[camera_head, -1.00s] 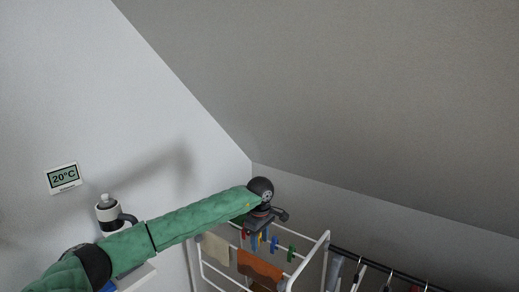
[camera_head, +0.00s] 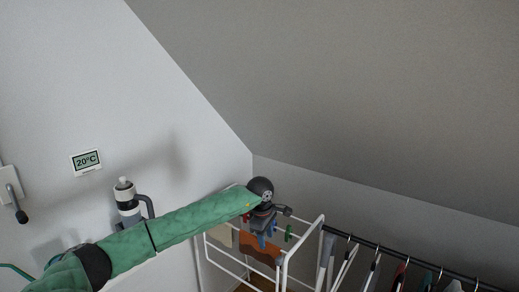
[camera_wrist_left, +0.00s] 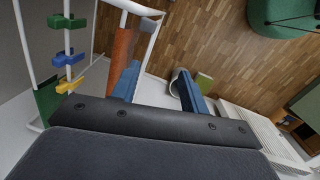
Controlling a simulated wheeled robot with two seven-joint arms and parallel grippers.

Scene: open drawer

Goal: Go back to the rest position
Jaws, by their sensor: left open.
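My left arm, in a green sleeve, reaches in from the left in the head view. My left gripper (camera_head: 262,232) hangs at its end in front of the white drying rack (camera_head: 284,262). In the left wrist view its two blue fingers (camera_wrist_left: 160,88) stand wide apart with nothing between them, so it is open and empty. Wooden floor shows beyond them. My right gripper is in neither view.
Coloured clothespins (camera_wrist_left: 67,56) and an orange cloth (camera_wrist_left: 122,48) are on the rack close to the left gripper. A rail with hangers (camera_head: 408,259) is at the lower right. A bottle (camera_head: 126,201) stands behind my arm by the wall with a thermometer (camera_head: 86,161).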

